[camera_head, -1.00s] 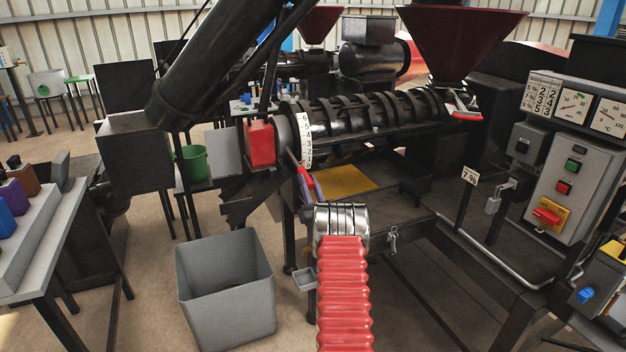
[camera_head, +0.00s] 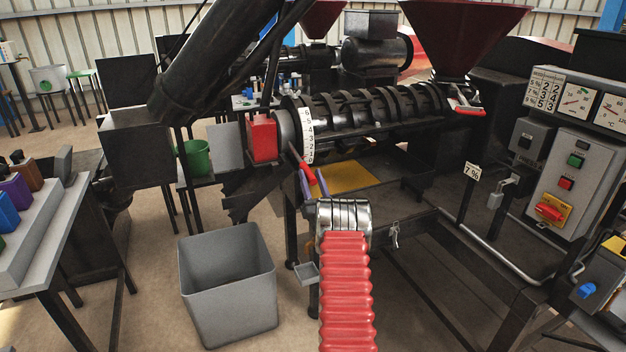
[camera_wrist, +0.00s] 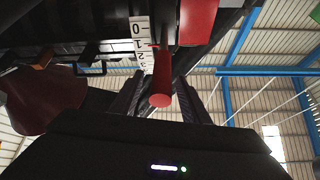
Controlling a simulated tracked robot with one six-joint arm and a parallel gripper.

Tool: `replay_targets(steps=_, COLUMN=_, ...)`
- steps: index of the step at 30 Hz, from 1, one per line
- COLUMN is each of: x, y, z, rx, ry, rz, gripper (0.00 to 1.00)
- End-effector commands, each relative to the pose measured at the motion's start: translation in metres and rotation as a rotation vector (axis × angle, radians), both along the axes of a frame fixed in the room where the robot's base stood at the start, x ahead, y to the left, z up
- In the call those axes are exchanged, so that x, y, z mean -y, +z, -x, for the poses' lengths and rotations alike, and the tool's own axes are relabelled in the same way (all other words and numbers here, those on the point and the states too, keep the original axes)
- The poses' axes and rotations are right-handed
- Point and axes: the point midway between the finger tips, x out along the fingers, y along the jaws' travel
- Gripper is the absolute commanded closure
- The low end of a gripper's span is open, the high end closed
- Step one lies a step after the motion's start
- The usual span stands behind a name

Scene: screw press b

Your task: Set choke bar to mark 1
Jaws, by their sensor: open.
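The choke bar (camera_head: 308,172) is a dark rod with a red grip, sloping down from the front of the press cage beside a white numbered scale (camera_head: 308,140). In the wrist view its red grip (camera_wrist: 161,88) points toward the camera, between the fingers.
A red block (camera_head: 262,138) sits left of the scale, near the bar. A grey bin (camera_head: 228,285) stands on the floor below. The control panel (camera_head: 570,185) is at the right. A yellow sheet (camera_head: 350,178) lies under the cage.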

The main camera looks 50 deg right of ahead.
Motion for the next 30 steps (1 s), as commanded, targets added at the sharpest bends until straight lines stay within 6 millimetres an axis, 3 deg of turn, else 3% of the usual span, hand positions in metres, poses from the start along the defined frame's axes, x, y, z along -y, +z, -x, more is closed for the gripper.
replay_targets(steps=8, x=0.000, y=0.018, z=0.000, rx=0.001, ry=0.000, rz=0.002, gripper=0.58)
replay_targets(steps=22, x=0.000, y=0.086, z=0.002, rx=0.000, ry=-0.001, rz=0.001, gripper=0.58)
replay_targets(steps=30, x=-0.001, y=0.099, z=0.002, rx=-0.001, ry=0.001, rz=0.000, gripper=0.58)
